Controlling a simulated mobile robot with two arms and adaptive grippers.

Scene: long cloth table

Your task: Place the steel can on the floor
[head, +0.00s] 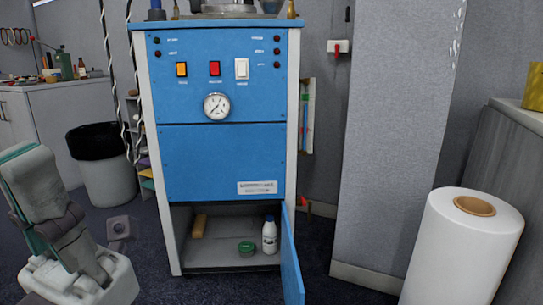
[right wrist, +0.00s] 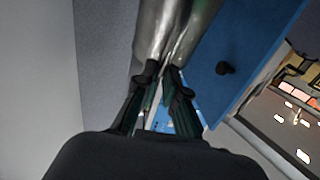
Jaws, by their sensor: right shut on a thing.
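The steel can (right wrist: 178,30) is a shiny grey metal shape at the top of the right wrist view. My right gripper (right wrist: 160,78) is shut on it, with its dark fingers against the can's near end. The can's far part is cut off by the frame edge. Neither the can nor my right gripper shows in the head view. My left gripper (head: 88,268) is low at the left of the head view, and its fingers cannot be made out clearly. The floor (head: 315,245) is dark carpet around the blue cabinet.
A blue cabinet (head: 222,160) stands in the middle, its lower door (head: 291,262) open. A white bottle (head: 269,236) and a green tin (head: 246,247) sit inside. A white roll (head: 465,250) stands at right, a bin (head: 108,180) at left.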

